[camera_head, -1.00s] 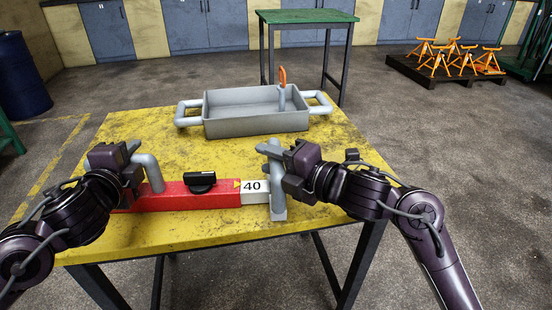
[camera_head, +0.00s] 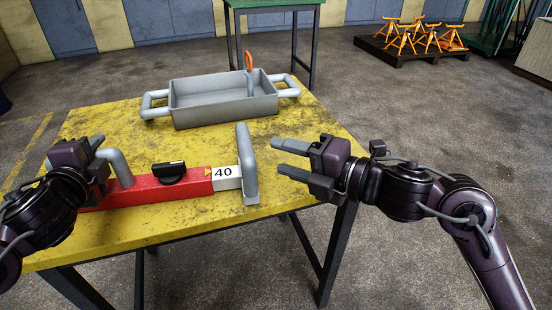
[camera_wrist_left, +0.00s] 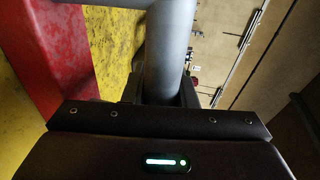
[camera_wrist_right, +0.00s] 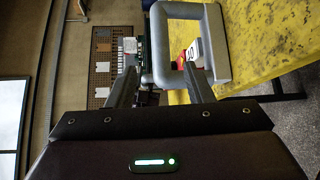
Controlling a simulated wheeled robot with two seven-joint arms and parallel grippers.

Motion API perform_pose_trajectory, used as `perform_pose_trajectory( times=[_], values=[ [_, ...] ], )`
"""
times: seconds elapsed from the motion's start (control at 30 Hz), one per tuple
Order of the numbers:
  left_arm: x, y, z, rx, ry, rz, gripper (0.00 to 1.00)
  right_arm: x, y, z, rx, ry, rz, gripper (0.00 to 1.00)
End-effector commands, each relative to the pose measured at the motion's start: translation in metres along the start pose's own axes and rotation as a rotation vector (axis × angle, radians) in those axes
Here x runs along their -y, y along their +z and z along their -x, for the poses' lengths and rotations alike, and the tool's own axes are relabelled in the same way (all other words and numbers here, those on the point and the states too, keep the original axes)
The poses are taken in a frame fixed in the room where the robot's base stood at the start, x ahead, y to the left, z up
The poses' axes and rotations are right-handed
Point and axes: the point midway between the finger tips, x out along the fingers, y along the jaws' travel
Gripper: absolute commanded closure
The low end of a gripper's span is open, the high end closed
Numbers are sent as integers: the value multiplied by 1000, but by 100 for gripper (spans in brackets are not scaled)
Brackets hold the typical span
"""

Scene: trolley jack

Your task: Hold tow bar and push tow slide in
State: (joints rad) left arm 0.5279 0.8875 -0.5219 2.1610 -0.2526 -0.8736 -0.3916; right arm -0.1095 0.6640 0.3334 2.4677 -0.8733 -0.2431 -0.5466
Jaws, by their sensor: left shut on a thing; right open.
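The red tow bar (camera_head: 150,191) lies on the yellow table, with a black knob (camera_head: 169,172) on top. The white tow slide (camera_head: 226,178), marked 40, sticks out of its right end and carries a grey upright handle (camera_head: 248,165). My left gripper (camera_head: 97,160) is shut on the bar's grey handle (camera_head: 121,167); the handle also shows between the jaws in the left wrist view (camera_wrist_left: 168,50). My right gripper (camera_head: 280,158) is open and empty, a little to the right of the slide handle. In the right wrist view the grey loop handle (camera_wrist_right: 215,45) stands ahead, beyond the fingers.
A grey tray (camera_head: 225,112) with side handles and an orange-topped lever (camera_head: 249,75) stands at the back of the yellow table (camera_head: 90,125). A green table (camera_head: 270,3) is behind it. Orange stands (camera_head: 412,36) sit on a dark pallet far right.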

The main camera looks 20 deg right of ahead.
Motion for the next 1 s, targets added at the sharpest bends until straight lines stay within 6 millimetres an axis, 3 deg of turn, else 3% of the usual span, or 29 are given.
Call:
perform_pose_trajectory(
  times=[0.2, 0.63, 0.67, 0.7, 0.83, 1.0],
  values=[
    [0, 2, 0, 5, 1, -1, 100, 0, 0, 16, 0, 0, -2, 53],
    [0, 2, 0, 5, 0, -1, 100, 0, 0, 18, 0, 1, -1, 53],
    [0, 2, 0, 5, 0, -1, 71, 0, 0, 18, 0, 1, -1, 53],
    [0, 2, 0, 4, 0, -1, 66, 0, 0, 18, 0, 1, -1, 53],
    [0, 1, 0, 3, 0, -1, 49, 0, 0, 18, 0, 1, -1, 53],
    [0, 1, 0, 2, 0, -1, 49, 0, 0, 18, 0, 1, -1, 53]
  ],
)
